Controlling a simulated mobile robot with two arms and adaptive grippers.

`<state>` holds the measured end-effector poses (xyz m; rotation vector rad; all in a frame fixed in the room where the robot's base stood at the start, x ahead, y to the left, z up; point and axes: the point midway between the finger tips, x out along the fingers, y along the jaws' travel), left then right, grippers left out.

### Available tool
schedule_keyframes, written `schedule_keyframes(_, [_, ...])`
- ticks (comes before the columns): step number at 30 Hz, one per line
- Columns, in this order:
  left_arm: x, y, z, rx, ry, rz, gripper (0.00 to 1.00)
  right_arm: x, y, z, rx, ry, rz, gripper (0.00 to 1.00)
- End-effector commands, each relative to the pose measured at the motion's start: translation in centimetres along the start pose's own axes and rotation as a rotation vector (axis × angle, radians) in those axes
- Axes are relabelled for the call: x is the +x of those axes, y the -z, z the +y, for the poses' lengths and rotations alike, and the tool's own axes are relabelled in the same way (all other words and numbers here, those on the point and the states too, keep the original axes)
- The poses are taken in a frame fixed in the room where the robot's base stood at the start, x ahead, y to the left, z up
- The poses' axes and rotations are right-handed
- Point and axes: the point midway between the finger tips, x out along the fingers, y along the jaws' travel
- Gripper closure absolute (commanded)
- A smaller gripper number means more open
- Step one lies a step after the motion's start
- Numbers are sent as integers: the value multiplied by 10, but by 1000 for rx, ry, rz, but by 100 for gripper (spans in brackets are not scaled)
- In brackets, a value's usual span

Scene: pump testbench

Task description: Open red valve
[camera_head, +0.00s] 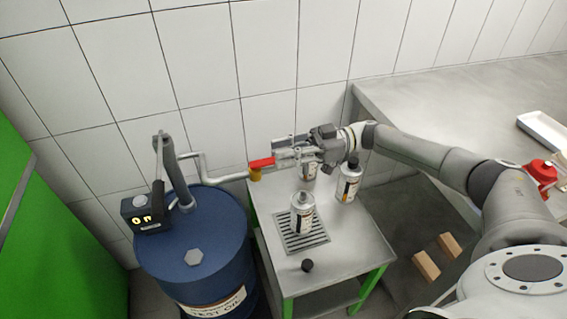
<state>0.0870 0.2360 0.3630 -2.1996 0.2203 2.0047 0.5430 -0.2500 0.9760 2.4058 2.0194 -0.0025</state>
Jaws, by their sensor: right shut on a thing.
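The red valve (262,162) is a red lever handle on a brass-yellow body (255,174) at the end of a grey pipe, above the left back of a small table. Its handle lies about level in the picture and points right. My right gripper (283,157) reaches in from the right and is shut at the right end of the red handle. Its fingers hide that end of the handle. My left gripper is not in view.
A blue drum (213,240) with a pump and a display box (146,212) stands left. Bottles stand on the small table (345,250), one on the grate (320,238); a black cap (307,265) lies in front. A grey workbench (440,95) is at right.

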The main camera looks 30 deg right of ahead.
Motion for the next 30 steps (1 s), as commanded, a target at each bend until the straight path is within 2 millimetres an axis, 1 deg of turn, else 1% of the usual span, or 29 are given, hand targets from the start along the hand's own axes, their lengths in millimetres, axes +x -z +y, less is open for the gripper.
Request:
schedule_keyframes(1, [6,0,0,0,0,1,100,0,-2,2,-2,10,2,100])
schedule_keyframes(6, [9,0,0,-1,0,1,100,1,0,3,-1,35,2,100])
schedule_keyframes(19, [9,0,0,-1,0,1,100,1,1,3,-1,40,3,100])
schedule_keyframes(20, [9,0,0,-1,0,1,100,1,1,3,-1,40,3,77])
schedule_keyframes(23, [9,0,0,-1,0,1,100,1,1,3,-1,40,3,64])
schedule_keyframes(24, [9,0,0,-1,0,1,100,1,1,3,-1,40,3,62])
schedule_keyframes(30, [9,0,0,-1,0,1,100,1,1,3,-1,41,2,62])
